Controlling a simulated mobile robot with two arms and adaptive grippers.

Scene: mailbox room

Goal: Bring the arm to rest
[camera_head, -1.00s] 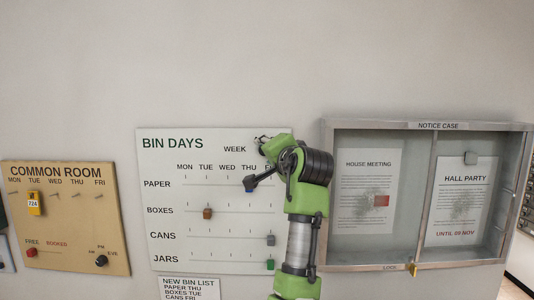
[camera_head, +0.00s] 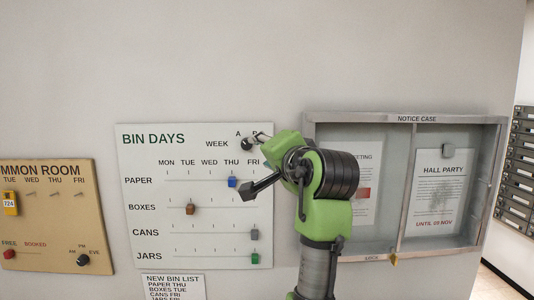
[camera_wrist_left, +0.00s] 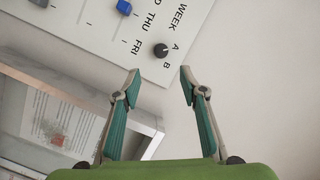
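My left arm (camera_head: 325,215) rises from the bottom in the head view, in front of the wall. Its gripper (camera_head: 264,140) is at the upper right of the BIN DAYS board (camera_head: 150,160), beside the black WEEK knob (camera_head: 248,143). In the left wrist view the gripper (camera_wrist_left: 160,74) is open, with nothing between its fingers. The knob (camera_wrist_left: 161,50) lies just beyond the fingertips and looks apart from them. The A and B marks show beside it. My right gripper is in neither view.
The board's blue slider (camera_head: 232,183) stands under THU, the brown one (camera_head: 190,209) under TUE, the grey (camera_head: 254,235) and green (camera_head: 255,258) under FRI. A glazed notice case (camera_head: 410,118) is right of the arm. The COMMON ROOM board (camera_head: 60,240) is at left. The wall above is bare.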

